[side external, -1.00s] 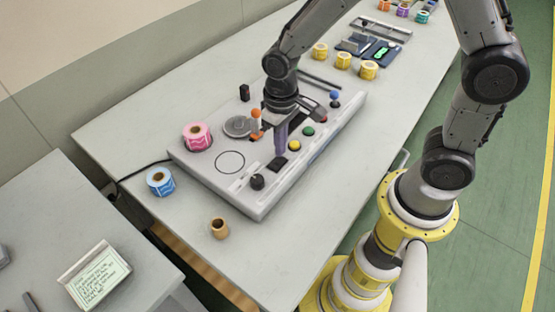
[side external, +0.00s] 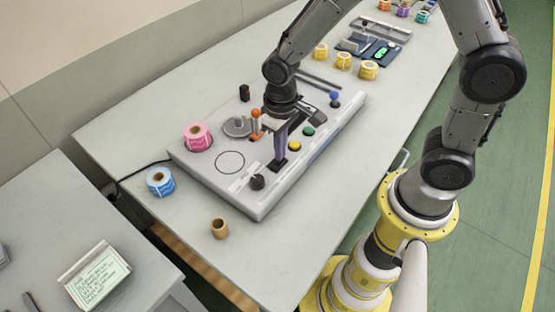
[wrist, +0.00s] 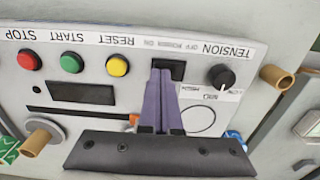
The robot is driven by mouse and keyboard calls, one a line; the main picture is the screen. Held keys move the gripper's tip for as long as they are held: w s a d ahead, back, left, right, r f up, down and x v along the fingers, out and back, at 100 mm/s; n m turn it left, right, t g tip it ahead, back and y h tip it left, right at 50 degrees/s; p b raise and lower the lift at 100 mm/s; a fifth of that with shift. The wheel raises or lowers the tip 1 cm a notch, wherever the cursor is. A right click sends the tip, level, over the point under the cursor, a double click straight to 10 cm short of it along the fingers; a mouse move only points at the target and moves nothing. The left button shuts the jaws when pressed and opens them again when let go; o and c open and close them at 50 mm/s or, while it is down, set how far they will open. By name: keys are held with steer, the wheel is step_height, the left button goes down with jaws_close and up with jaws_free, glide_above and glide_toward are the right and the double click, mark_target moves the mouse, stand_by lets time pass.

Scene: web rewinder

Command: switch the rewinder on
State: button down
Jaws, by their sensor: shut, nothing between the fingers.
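The rewinder (side external: 215,180) is a grey flat-topped machine on the table. Its black power switch (wrist: 178,70), labelled OFF POWER ON, sits in the panel between the yellow RESET button (wrist: 117,65) and the black TENSION knob (wrist: 220,77). My gripper (wrist: 161,70) is shut and empty, its purple fingers pointing down at the switch. The fingertips overlap the switch's left part in the wrist view and hide it. In the side view my gripper (side external: 278,163) is at the switch; I cannot tell whether it touches or which way the rocker is tilted.
The green START button (wrist: 71,62) and red STOP button (wrist: 26,60) are further along the panel. A pink label roll (side external: 197,137) sits on the machine. A blue roll (side external: 160,181) and a cardboard core (side external: 219,228) stand on the table beside it.

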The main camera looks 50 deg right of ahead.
steer(key=shift+f, duration=0.25)
steer(key=shift+r, duration=3.5)
steer(key=s+d+r+m+t, duration=0.1)
steer(key=s+d+r+t, duration=0.1)
steer(key=r, duration=0.4)
steer(key=s+d+r+t, duration=0.2)
steer(key=d+r, duration=0.1)
steer(key=r, duration=0.3)
steer(key=s+d+r+n+t, duration=0.1)
steer(key=s+d, duration=0.1)
steer(key=s, duration=0.9)
steer(key=shift+d+t, duration=0.2)
steer(key=shift+t, duration=0.1)
